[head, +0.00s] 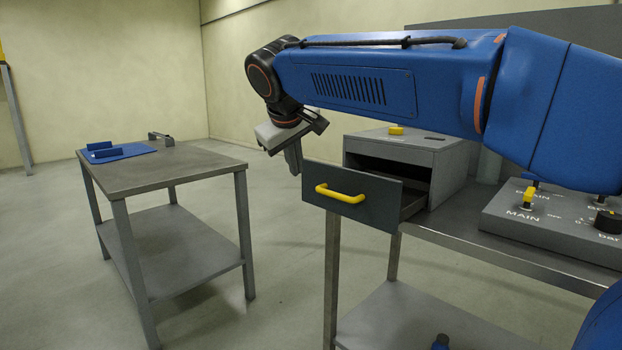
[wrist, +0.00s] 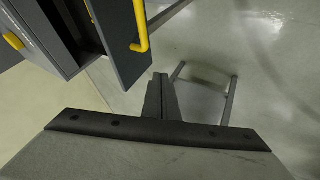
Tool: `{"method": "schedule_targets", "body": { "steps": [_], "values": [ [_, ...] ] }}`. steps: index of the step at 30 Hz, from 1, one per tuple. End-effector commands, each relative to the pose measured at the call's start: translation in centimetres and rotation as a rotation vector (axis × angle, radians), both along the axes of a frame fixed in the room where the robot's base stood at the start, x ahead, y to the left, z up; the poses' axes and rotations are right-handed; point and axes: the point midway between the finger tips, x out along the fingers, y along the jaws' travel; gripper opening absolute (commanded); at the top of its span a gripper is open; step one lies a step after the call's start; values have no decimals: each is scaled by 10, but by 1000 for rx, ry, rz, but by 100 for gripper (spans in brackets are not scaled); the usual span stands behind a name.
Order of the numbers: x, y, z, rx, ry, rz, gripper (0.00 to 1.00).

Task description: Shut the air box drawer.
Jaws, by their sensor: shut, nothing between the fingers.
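The air box (head: 408,158) is a grey box on the bench at the right in the head view. Its drawer (head: 380,203) is pulled out, with a dark front and a yellow handle (head: 341,193). In the wrist view the drawer front (wrist: 118,35) and the yellow handle (wrist: 142,28) show at the top. My gripper (head: 294,160) is shut and empty. It hangs near the left edge of the drawer front in the head view.
A control panel (head: 560,225) with a MAIN valve stands on the bench (head: 490,255) right of the drawer. A second table (head: 170,172) at the left bears a blue mat (head: 118,153) and small parts. Open floor lies between the tables.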

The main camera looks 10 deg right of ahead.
Motion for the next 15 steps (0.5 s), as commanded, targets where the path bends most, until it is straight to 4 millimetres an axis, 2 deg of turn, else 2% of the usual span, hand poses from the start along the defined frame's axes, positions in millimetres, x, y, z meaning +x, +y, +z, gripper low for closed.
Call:
{"method": "schedule_targets", "body": {
  "steps": [5, 15],
  "values": [
    [6, -1, -7, -2, 0, 0, 0],
    [38, -11, -51, -2, 2, -2, 0]
  ]
}}
